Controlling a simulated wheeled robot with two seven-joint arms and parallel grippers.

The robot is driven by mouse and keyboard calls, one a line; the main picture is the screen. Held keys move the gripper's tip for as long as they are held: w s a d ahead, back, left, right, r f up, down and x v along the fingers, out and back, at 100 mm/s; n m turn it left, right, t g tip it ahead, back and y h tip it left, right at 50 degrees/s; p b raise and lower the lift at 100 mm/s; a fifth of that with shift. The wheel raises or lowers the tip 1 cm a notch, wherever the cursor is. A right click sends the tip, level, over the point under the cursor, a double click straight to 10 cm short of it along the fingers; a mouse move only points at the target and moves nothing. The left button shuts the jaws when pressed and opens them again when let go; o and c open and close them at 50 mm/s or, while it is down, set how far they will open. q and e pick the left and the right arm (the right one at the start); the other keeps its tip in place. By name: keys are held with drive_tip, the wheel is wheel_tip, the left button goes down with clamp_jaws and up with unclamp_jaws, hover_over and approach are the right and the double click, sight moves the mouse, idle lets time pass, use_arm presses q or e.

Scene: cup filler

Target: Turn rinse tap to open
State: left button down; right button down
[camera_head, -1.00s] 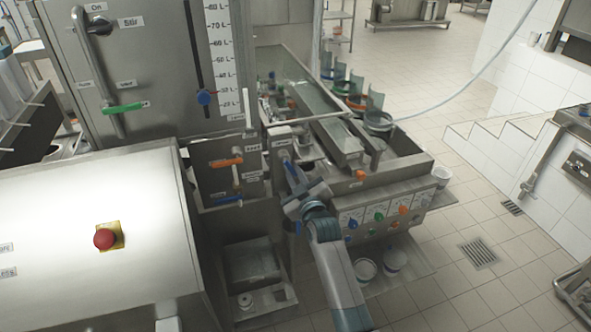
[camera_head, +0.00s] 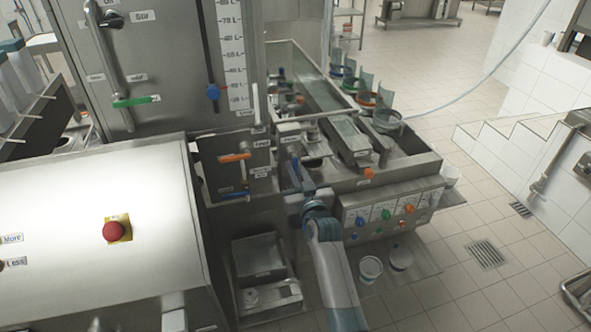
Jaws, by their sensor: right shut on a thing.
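My right arm rises from the bottom middle, and my right gripper (camera_head: 292,164) is at the left end of the steel filler unit, beside the tap panel. It is shut on a small part there, which I take to be the rinse tap; the gripper hides most of it, so its turn angle cannot be told. To its left, an orange tap handle (camera_head: 235,157) lies roughly level, with a blue handle (camera_head: 235,195) lower down. Their small labels are too blurred to read. My left gripper is not in view.
The filler front has several coloured knobs (camera_head: 386,214). White tubs (camera_head: 370,269) stand below it. A steel housing with a red stop button (camera_head: 114,230) fills the lower left. A tall steel tank with a green handle (camera_head: 135,101) stands behind. Tiled floor at right is mostly clear.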

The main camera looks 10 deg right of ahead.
drive_tip(key=shift+f, duration=0.15)
drive_tip(key=c, duration=1.8)
unclamp_jaws()
drive_tip(key=s+b, duration=0.6)
drive_tip(key=s, duration=1.1)
drive_tip(key=shift+s+d, duration=0.25)
